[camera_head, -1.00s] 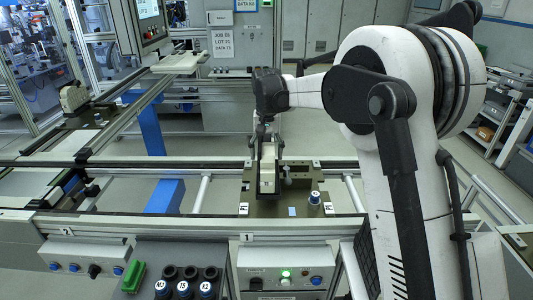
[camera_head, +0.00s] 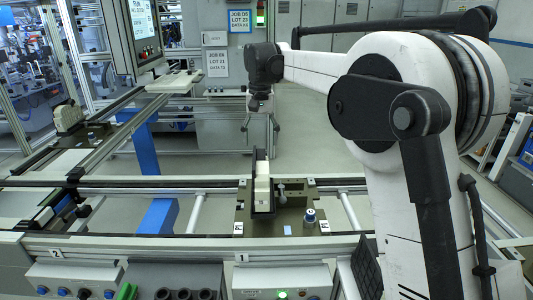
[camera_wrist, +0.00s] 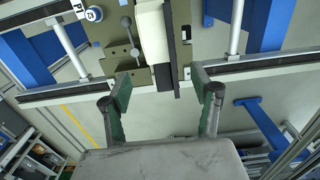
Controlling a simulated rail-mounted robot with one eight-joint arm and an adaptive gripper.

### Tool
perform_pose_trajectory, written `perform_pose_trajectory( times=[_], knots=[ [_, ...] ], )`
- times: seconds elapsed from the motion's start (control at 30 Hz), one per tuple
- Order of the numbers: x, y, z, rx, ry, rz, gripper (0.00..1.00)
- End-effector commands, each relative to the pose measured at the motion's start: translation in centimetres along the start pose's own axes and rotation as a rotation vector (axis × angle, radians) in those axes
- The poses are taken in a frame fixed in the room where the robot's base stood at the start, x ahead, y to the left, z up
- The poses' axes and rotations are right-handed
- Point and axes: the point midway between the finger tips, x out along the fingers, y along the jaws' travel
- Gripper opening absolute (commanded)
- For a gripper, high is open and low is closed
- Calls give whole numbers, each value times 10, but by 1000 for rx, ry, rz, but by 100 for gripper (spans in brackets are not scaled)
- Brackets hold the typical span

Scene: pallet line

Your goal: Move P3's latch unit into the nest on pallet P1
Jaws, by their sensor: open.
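A cream latch unit (camera_head: 262,187) stands upright on pallet P1 (camera_head: 245,221), against a black upright part (camera_head: 251,185). In the wrist view the cream unit (camera_wrist: 152,35) and the black part (camera_wrist: 170,50) show side by side, with the P1 label at the pallet's (camera_wrist: 195,15) upper left corner. How fully the unit is seated is hidden. My gripper (camera_head: 261,128) is open and empty, above and behind the unit, clear of it. In the wrist view its two fingers (camera_wrist: 161,92) are spread apart, with only free space between the tips.
A small post or clamp (camera_head: 282,193) and a blue-topped cylinder (camera_head: 310,216) stand on the pallet right of the unit. Another cream unit (camera_head: 68,118) stands on the left conveyor. Rails (camera_head: 340,183) run across. A hanging screen (camera_head: 142,20) is at upper left.

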Motion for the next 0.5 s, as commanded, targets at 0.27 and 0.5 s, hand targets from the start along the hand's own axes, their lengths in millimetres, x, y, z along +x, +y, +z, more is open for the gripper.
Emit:
perform_pose_trajectory(
  times=[0.27,0.5],
  knots=[
    [-6,3,3,1,5,-1,60],
    [-30,36,38,5,67,-16,60]
  ],
)
